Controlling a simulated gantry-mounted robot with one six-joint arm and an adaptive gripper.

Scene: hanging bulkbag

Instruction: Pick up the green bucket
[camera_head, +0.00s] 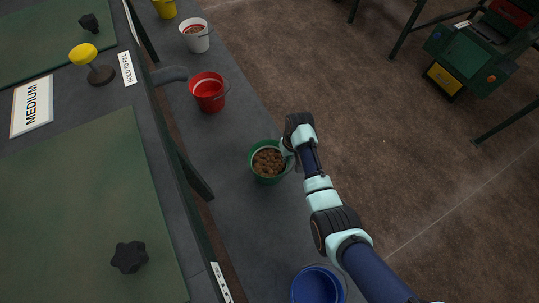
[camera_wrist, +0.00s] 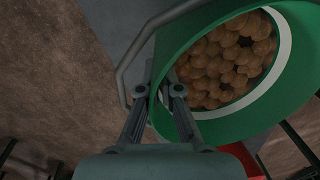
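The green bucket (camera_head: 254,173), filled with brown round lumps, stands upright on the grey ledge in the head view. My gripper (camera_head: 287,152) is at its right rim, reaching in from the right. In the wrist view the green bucket (camera_wrist: 217,128) fills the upper right, with its grey handle hanging outside the wall at left. My gripper (camera_wrist: 158,78) has its two fingers drawn close together, one on each side of the bucket's rim, and looks shut on it. The fingertips are partly hidden in dark shadow.
A red bucket (camera_head: 209,104), a white bucket (camera_head: 197,46) and a yellow bucket (camera_head: 165,8) stand farther up the ledge (camera_head: 237,217). A blue bucket (camera_head: 316,288) is at the bottom. A panel with black knobs lies left; open brown floor lies right.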

